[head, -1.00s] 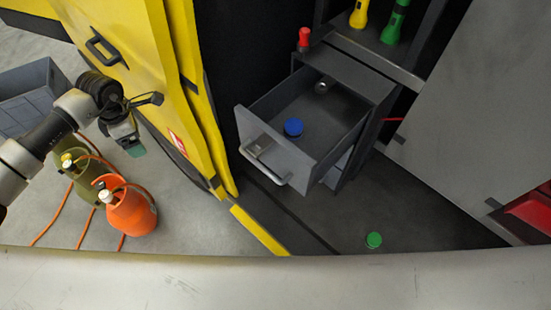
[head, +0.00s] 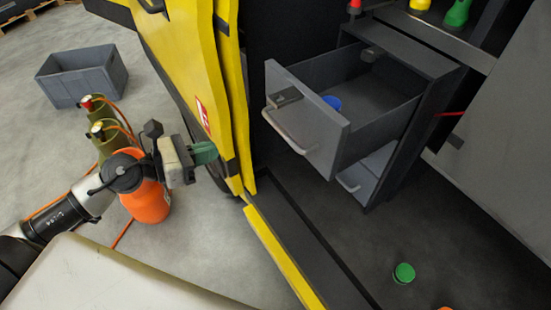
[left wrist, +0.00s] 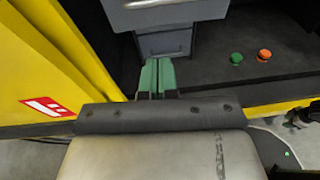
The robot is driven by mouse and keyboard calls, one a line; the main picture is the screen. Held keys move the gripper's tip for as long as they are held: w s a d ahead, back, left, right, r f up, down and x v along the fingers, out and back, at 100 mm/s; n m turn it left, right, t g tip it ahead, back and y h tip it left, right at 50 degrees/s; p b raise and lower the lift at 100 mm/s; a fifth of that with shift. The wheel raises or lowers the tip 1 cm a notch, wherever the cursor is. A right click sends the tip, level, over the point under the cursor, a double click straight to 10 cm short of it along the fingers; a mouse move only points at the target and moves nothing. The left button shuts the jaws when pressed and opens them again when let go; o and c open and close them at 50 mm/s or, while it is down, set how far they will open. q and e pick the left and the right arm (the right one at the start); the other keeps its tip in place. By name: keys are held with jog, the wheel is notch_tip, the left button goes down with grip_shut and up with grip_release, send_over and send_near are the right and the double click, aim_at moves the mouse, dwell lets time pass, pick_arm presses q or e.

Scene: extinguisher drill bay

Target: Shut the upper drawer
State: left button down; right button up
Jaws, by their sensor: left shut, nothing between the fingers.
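The upper drawer (head: 318,150) of a dark grey cabinet is pulled out in the head view, its front plate and pale bar handle (head: 290,132) facing the lower left. A blue round object (head: 332,102) lies inside it. The lower drawer (head: 366,178) beneath is less far out. My left gripper (head: 208,153) is shut and empty, left of the drawer and in front of the yellow door, apart from the drawer front. In the left wrist view its green fingertips (left wrist: 157,75) are together, with a grey drawer front (left wrist: 165,44) beyond them. My right gripper is not in view.
The yellow door (head: 190,70) stands between my left arm and the cabinet. A yellow-edged sill (head: 285,258) crosses the floor. A green round object (head: 404,273) lies on the dark floor. An orange cylinder (head: 148,203), green cylinders and a grey crate (head: 85,78) stand left.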

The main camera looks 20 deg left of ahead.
pick_arm(q)
jog(key=w+d+n+t+p, duration=0.1)
jog(key=w+d+p, duration=0.7)
jog(key=w, duration=0.2)
jog(key=shift+d+f+y, duration=0.2)
jog(key=shift+y, duration=0.1)
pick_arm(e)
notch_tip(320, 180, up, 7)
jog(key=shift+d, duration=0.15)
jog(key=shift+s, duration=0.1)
pick_arm(q)
jog(key=shift+w, duration=0.1)
